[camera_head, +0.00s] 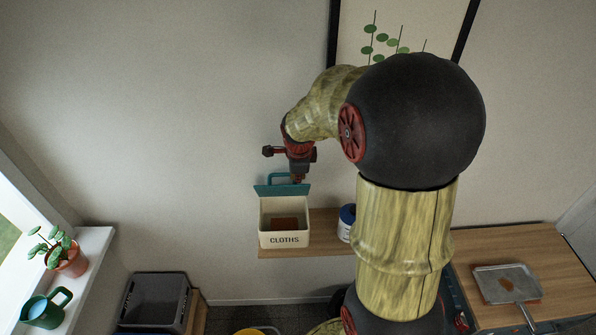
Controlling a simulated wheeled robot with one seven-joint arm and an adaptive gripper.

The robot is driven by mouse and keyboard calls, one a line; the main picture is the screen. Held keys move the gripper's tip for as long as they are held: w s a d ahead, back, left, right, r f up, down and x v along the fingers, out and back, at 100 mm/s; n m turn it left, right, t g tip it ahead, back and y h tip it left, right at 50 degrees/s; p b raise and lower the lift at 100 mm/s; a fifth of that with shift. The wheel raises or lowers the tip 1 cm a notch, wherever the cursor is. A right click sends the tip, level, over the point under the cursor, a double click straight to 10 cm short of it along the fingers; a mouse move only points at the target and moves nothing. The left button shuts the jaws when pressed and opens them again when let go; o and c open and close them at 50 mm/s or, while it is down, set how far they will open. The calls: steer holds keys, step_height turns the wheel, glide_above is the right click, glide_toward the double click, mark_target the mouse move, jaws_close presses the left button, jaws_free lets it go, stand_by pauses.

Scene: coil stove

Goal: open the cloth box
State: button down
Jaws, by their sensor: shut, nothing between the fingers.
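The cloth box (284,240) is a cream box marked "CLOTHS" on a wooden wall shelf. Its teal lid (267,190) with a teal handle is raised at the back, so the box stands open. I cannot tell whether the fingertips touch the lid or handle.
A blue and white container (347,222) stands on the shelf (325,241) right of the box, partly hidden by my arm. A pan (507,284) sits on the right counter. A potted plant (68,257) and a green watering can (45,309) stand on the left sill. A grey crate (156,303) is below.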

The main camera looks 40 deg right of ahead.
stand_by(0.4)
steer(key=shift+w+d+r+g+p, duration=0.35)
steer(key=shift+w+g+p, duration=0.1)
steer(key=shift+p, duration=0.5)
steer(key=shift+w+d+y, duration=0.4)
steer(key=shift+w+d, duration=0.25)
steer(key=shift+w, duration=0.35)
